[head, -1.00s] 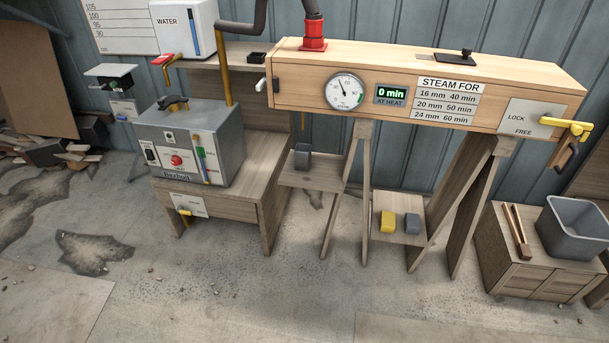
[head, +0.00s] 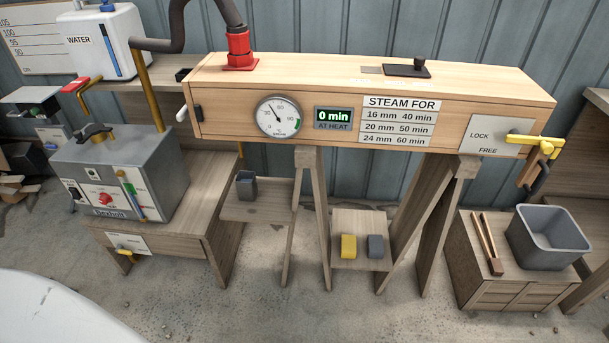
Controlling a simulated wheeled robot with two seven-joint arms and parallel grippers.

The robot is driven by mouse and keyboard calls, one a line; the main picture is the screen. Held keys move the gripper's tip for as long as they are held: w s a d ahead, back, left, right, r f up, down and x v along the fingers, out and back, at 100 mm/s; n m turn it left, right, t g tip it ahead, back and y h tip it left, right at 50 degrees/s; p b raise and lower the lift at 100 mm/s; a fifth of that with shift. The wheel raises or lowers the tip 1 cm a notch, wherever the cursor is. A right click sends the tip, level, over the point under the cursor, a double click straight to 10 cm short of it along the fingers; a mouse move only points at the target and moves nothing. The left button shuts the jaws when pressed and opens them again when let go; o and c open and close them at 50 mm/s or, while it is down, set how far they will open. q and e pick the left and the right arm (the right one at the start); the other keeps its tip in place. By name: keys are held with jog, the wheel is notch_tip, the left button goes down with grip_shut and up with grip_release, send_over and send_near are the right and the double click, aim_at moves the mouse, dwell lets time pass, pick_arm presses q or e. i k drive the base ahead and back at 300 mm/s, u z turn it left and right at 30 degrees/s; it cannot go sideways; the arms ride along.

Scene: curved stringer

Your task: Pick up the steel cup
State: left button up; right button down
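A small dark grey cup (head: 246,185), which looks like the steel cup, stands upright on a low wooden shelf (head: 262,211). The shelf is left of the trestle legs and below the left end of the long wooden steam box (head: 350,84). Nothing touches the cup from above, and its top is visible. Neither of my grippers shows in the head view.
A grey boiler (head: 125,170) on a wooden stand is left of the cup. A yellow block (head: 348,246) and a grey block (head: 375,246) lie on a low shelf between the trestles. A grey bin (head: 550,238) and wooden tongs (head: 488,245) rest on a crate at right.

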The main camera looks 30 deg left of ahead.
aim_at(247, 186)
jog(key=z, duration=0.1)
jog(key=i, duration=0.9)
jog(key=u, duration=0.7)
jog(key=i, duration=0.45)
jog(key=u, duration=0.35)
